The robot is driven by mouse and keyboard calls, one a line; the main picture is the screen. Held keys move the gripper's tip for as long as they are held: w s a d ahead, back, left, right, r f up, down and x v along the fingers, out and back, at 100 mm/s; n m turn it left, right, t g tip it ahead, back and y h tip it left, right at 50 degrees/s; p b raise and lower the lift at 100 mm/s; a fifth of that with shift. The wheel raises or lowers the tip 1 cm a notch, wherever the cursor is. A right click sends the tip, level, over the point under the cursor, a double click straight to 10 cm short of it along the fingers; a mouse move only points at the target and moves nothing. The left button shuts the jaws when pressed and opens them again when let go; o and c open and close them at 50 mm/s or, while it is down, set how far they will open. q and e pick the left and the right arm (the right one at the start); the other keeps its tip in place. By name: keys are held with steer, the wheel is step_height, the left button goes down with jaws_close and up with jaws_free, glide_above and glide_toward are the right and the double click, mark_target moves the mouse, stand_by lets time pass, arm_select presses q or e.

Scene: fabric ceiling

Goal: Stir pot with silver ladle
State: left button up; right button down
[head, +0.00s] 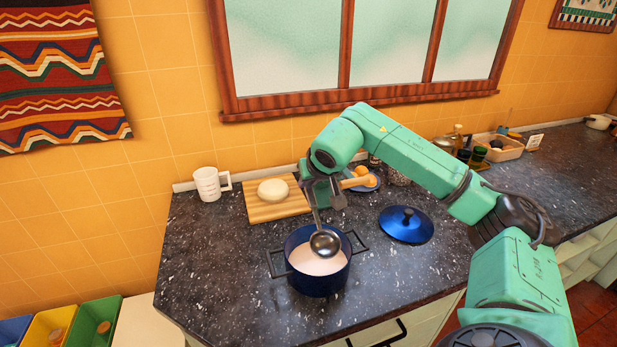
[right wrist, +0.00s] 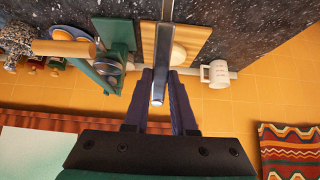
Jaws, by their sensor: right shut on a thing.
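A dark blue pot (head: 318,281) with black side handles stands on the counter, holding a pale, creamy content. The silver ladle (head: 324,243) hangs with its bowl over the pot's opening; I cannot tell whether it touches the content. My right gripper (head: 314,187) is above and behind the pot, shut on the ladle's handle. In the right wrist view the handle (right wrist: 167,50) runs between the two dark fingers of the right gripper (right wrist: 163,88). The pot is not visible in that view. My left gripper is not in view.
A blue lid (head: 406,224) lies right of the pot. A cutting board (head: 262,211) with a round pale dough (head: 273,190) and a white measuring cup (head: 210,184) are behind left. A plate with orange items (head: 361,179) is behind my gripper. The counter left of the pot is clear.

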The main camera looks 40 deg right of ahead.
step_height(320, 180, down, 10)
steer(key=b, duration=0.6)
steer(key=shift+r, duration=0.2)
steer(key=shift+a, duration=0.15)
